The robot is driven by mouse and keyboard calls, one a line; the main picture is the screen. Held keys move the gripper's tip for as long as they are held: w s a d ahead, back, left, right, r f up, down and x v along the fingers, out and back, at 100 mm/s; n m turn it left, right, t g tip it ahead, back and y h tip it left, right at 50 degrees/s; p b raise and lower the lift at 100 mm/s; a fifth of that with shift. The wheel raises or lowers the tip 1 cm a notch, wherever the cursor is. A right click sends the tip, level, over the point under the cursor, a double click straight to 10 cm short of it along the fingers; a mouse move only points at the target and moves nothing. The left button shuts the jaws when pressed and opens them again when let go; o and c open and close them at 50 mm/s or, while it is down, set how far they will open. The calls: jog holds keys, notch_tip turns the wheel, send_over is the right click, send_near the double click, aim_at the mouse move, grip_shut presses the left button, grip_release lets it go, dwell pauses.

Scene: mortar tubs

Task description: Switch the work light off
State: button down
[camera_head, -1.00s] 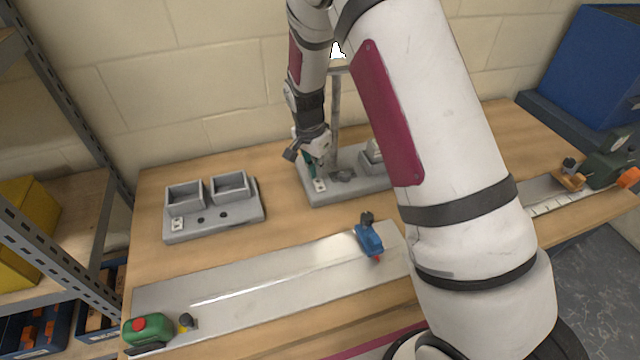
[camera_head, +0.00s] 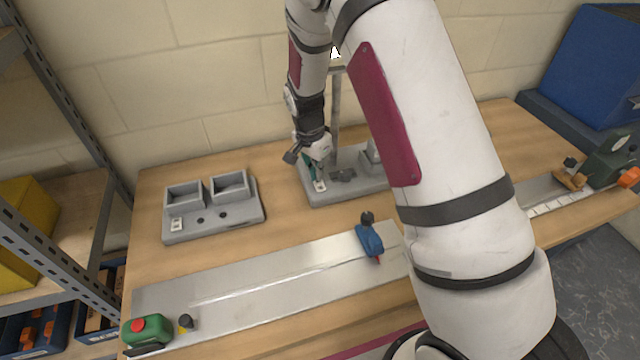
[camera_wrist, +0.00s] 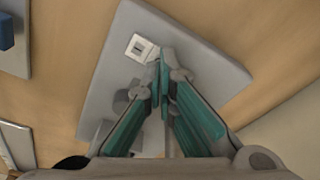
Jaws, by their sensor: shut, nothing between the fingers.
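The work light's grey base (camera_head: 333,197) stands on the bench by the wall, with an upright post (camera_head: 336,115) and a bright lamp (camera_head: 336,52) partly behind my arm. A small white switch (camera_head: 320,186) sits on the base's front left corner. In the wrist view the switch (camera_wrist: 140,47) lies just beyond and left of my fingertips, on the base (camera_wrist: 195,50). My gripper (camera_head: 314,168) is shut and empty, pointing down over the base close to the switch. The wrist view shows its green fingers (camera_wrist: 163,65) together at the tips. I cannot tell whether they touch the switch.
A grey double-tub block (camera_head: 213,208) with its own white switch plate stands to the left. A metal plate (camera_head: 265,278) in front carries a blue tool (camera_head: 369,239) and a green-red item (camera_head: 147,331). A blue bin (camera_head: 590,65) stands at the right.

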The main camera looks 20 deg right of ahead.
aim_at(317, 181)
jog(key=shift+f, duration=0.55)
jog(key=shift+r+p, duration=0.7)
jog(key=shift+r, duration=2.85)
jog(key=shift+r, duration=0.1)
